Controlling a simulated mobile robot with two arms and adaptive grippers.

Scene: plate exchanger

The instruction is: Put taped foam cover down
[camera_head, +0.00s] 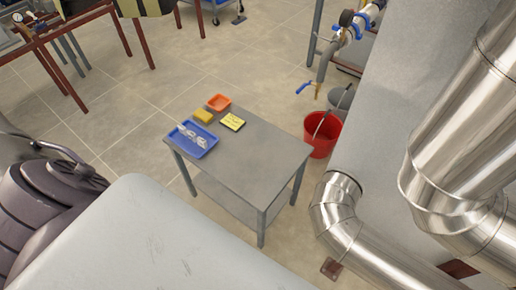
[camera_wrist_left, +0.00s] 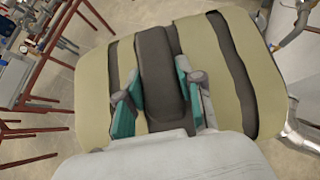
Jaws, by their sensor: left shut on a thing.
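The taped foam cover (camera_wrist_left: 235,70) fills most of the left wrist view. It is a broad beige slab with rounded corners and dark bands across it. My left gripper (camera_wrist_left: 157,88) has its teal fingers on either side of the thick dark middle band and is shut on the cover. The near part of the cover is hidden behind a grey surface at the bottom of that view. My right gripper is in neither view.
A grey table (camera_head: 250,155) holds a blue tray (camera_head: 180,146) with clear items, a yellow block (camera_head: 203,115), an orange dish (camera_head: 219,102) and a yellow note (camera_head: 232,121). Its right front top is bare. A red bucket (camera_head: 322,146) and silver pipes (camera_head: 340,205) stand to its right.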

